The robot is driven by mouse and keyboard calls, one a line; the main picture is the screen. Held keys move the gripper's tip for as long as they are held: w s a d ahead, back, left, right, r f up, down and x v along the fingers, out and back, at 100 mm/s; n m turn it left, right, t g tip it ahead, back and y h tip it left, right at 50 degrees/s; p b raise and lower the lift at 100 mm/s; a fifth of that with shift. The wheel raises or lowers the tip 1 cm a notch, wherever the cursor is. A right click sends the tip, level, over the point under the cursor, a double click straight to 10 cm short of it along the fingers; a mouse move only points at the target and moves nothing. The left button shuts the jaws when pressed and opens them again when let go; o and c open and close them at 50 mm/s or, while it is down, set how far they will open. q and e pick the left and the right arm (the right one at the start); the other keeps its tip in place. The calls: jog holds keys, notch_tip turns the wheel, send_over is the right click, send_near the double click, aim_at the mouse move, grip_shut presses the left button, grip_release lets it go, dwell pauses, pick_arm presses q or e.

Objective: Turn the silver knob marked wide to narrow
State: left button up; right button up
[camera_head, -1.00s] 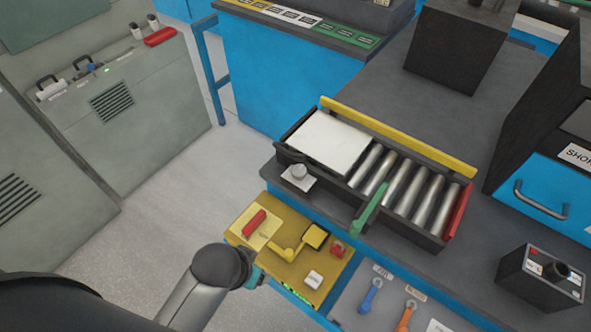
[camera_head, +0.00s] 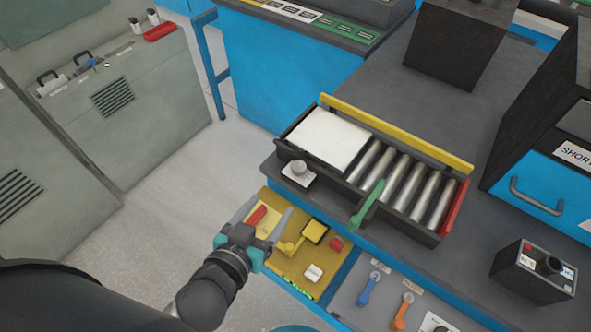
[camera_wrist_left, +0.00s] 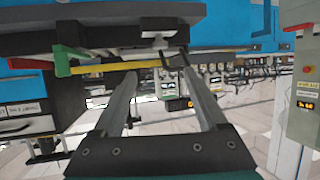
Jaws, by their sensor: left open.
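The silver knob (camera_head: 298,168) stands on a small white plate (camera_head: 296,177) at the front left corner of the dark workbench, beside the roller tray. Marks on the plate are too small to read. My left gripper (camera_head: 272,203) is over the yellow panel, in front of and below the knob in the picture. Its two fingers are spread and point toward the bench corner, with nothing between them. In the left wrist view the open fingers (camera_wrist_left: 155,68) also show; I cannot pick out the knob there for sure. My right gripper is not in view.
The roller tray (camera_head: 440,234) has a yellow rail and a green lever (camera_head: 368,203). The yellow panel (camera_head: 292,273), with a red handle and small switches, lies under my left gripper. A black control box (camera_head: 533,272) stands at right. Open floor (camera_head: 170,215) lies at left.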

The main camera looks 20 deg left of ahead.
aim_at(297, 170)
pick_arm(q)
jog(key=b+x, duration=0.1)
jog(key=x, duration=1.4)
jog(key=shift+w, duration=0.1)
jog(key=shift+c, duration=0.2)
grip_shut()
